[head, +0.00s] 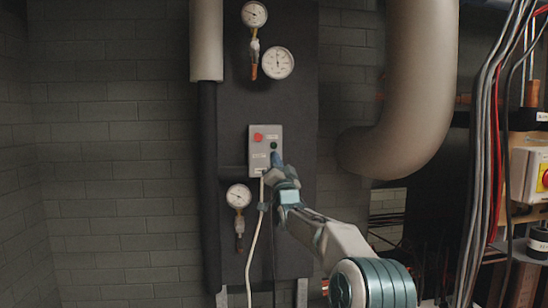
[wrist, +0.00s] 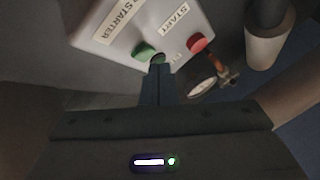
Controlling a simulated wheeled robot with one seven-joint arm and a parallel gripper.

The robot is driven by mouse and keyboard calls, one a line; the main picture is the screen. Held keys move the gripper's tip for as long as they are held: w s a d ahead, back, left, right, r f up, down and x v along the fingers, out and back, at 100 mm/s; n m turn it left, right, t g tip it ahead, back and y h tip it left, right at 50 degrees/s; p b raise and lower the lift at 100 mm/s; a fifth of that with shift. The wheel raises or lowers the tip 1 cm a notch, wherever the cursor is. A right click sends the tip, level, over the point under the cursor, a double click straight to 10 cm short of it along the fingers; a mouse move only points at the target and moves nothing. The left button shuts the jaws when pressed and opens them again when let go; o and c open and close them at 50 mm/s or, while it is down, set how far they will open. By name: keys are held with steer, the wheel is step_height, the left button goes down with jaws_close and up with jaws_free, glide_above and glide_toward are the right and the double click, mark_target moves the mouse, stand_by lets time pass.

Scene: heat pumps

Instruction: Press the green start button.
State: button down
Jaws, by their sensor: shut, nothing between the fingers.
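The grey control box (head: 265,165) is on the dark wall panel, with a green button (head: 273,145) at its right and a red button (head: 258,137) at its upper left. My gripper (head: 276,158) is shut and empty, its tips just below the green button at the box face. In the wrist view, the box (wrist: 110,30) carries STARTER and START labels. The shut fingers (wrist: 158,70) point at the box, right beside the green button (wrist: 145,51); the red button (wrist: 197,43) is farther right. I cannot tell whether the tips touch the box or the button.
Two gauges (head: 277,63) are above the box and one gauge (head: 239,196) is below left. A white cable (head: 254,235) hangs beneath the box. A thick pipe (head: 420,90) and hanging cables (head: 485,150) are to the right.

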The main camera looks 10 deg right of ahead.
steer(key=shift+w, duration=0.1)
stand_by(0.4)
steer(key=shift+w, duration=0.35)
steer(key=shift+w+p, duration=0.3)
stand_by(0.5)
steer(key=shift+s+f+b, duration=0.1)
steer(key=shift+s+b, duration=0.05)
steer(key=shift+b, duration=0.25)
steer(key=shift+s, duration=0.15)
steer(key=shift+s+b, duration=0.3)
steer(key=shift+b, duration=0.5)
steer(key=shift+s, duration=0.15)
